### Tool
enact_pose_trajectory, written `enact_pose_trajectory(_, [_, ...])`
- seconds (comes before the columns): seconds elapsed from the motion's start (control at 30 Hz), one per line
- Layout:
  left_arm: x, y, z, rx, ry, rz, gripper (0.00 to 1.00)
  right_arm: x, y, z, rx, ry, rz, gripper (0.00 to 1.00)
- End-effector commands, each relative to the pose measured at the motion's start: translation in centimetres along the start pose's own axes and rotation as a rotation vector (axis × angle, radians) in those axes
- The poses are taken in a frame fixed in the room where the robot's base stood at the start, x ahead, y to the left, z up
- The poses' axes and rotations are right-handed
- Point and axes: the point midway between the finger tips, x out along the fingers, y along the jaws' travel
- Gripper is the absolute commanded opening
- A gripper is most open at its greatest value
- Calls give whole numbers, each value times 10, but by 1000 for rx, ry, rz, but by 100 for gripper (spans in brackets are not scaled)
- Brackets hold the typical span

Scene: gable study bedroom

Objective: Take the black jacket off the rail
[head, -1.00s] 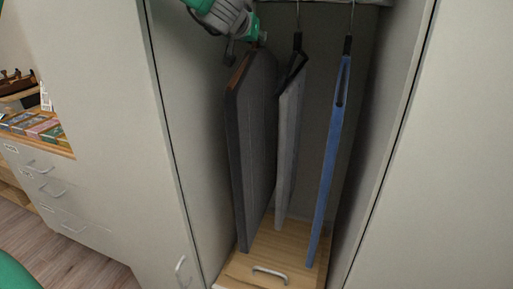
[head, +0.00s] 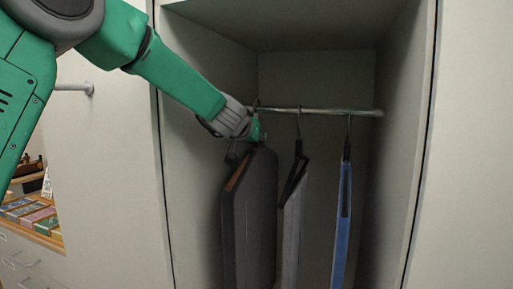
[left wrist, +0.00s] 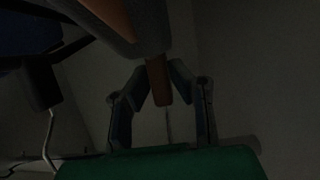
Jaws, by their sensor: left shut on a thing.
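The black jacket (head: 250,220) hangs leftmost in the open wardrobe, upright, with a brown hanger edge (head: 238,171) at its shoulder. My left gripper (head: 256,137) is at the top of this jacket, just below the rail (head: 325,111). In the left wrist view the fingers (left wrist: 158,85) are closed around the brown hanger neck (left wrist: 159,78), with the dark jacket (left wrist: 125,22) beyond it. A hook shows at the rail above the gripper; whether it bears on the rail is hard to tell. My right gripper is out of view.
A grey garment (head: 292,225) hangs close to the right of the black jacket, and a blue garment (head: 342,225) farther right. The wardrobe walls stand close on both sides. Left of it are a closed door and a shelf with small coloured boxes (head: 35,219).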

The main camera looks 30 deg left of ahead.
Motion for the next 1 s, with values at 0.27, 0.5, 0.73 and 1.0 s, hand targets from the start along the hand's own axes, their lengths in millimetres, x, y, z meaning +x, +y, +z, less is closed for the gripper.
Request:
enact_pose_trajectory(0.27, [-15,1,-10,0,8,-1,0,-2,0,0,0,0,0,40])
enact_pose_trajectory(0.5, [-38,1,0,0,10,-1,0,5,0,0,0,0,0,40])
enact_pose_trajectory(0.73, [-66,0,12,-1,10,-2,0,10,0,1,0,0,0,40])
enact_pose_trajectory(1.0, [-90,-1,22,0,6,-3,0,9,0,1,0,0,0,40])
